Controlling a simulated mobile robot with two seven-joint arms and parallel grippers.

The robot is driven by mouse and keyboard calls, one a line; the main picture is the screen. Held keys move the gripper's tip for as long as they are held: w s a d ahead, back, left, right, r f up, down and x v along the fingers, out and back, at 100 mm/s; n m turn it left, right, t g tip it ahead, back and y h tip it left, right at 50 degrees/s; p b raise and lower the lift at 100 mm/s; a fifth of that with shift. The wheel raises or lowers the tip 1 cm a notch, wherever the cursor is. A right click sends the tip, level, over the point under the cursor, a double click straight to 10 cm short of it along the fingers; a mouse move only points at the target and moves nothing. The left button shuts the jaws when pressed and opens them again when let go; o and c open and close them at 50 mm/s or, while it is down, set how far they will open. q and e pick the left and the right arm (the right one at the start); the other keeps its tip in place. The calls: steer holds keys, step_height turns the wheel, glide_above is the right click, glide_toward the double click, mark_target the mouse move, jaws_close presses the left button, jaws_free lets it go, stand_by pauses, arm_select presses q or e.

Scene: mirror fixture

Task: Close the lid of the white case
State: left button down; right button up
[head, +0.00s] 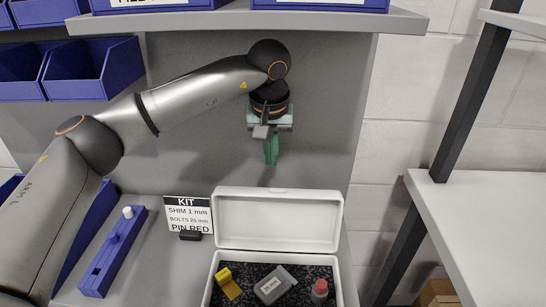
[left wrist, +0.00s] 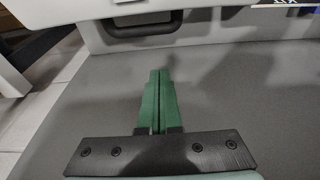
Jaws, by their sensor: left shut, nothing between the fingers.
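The white case (head: 345,285) stands open on the grey bench in the head view. Its lid (head: 278,221) is raised at the back, with its inner face towards me. In the dark foam lie a yellow piece (head: 229,283), a grey block marked 25 mm (head: 273,285) and a red-capped item (head: 319,291). My left gripper (head: 271,160) points down above the lid and apart from it. Its green fingers are shut and empty, as the left wrist view (left wrist: 159,73) also shows. The case's front edge is cut off. My right gripper is out of view.
A KIT sign (head: 188,214) stands left of the lid, with a blue holder (head: 113,250) further left. Blue bins (head: 92,70) hang at upper left. A shelf (head: 240,20) overhangs my arm. A white table (head: 490,225) is at right.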

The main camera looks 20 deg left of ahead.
mark_target(277, 214)
arm_select(q)
steer(key=x, duration=0.7)
steer(key=shift+f, duration=0.45)
steer(key=s, duration=0.1)
steer(key=s+r, duration=0.1)
steer(key=s+d, duration=0.1)
steer(key=shift+s+r, duration=0.15)
steer(key=shift+r, duration=0.15)
